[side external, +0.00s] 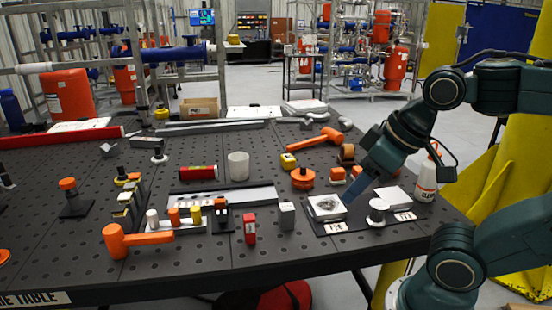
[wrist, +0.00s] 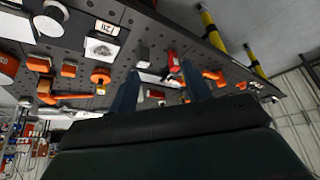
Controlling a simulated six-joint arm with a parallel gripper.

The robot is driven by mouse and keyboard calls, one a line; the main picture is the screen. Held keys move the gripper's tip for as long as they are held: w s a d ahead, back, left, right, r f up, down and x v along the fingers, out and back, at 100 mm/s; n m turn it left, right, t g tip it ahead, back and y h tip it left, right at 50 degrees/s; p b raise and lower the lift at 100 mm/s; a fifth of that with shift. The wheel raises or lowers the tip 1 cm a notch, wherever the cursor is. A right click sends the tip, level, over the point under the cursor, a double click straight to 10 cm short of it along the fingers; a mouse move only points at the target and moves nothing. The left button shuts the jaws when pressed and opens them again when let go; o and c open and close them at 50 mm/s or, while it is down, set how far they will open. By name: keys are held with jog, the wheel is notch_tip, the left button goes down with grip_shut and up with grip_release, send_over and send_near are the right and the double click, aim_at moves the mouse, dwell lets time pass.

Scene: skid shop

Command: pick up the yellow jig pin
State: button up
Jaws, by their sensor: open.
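The yellow jig pin (side external: 195,214) stands upright in a low light-coloured rack near the front middle of the dark perforated table (side external: 200,255). An orange pin (side external: 174,216) and a white pin (side external: 153,219) stand to its left in the same row. My gripper (side external: 351,194) is at the right, above and beside a pale square block with a round face (side external: 325,209), well to the right of the yellow pin. In the wrist view, my gripper (wrist: 160,68) has its two fingers apart with nothing held between them. I cannot pick out the yellow pin in the wrist view.
An orange mallet (side external: 130,240) lies in front of the rack. A black stand with an orange top (side external: 221,214), a red item (side external: 250,228) and a grey block (side external: 286,215) stand between my gripper and the pin.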

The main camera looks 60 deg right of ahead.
jog(key=w+r+n+g, duration=0.15)
jog(key=w+r, duration=0.35)
jog(key=w, duration=0.5)
jog(key=n+g, duration=0.4)
jog(key=n, duration=0.2)
send_over(196, 209)
notch_tip(196, 209, down, 10)
jog(key=shift+f, duration=0.15)
jog(key=shift+f, duration=0.15)
jog(key=shift+f, duration=4.15)
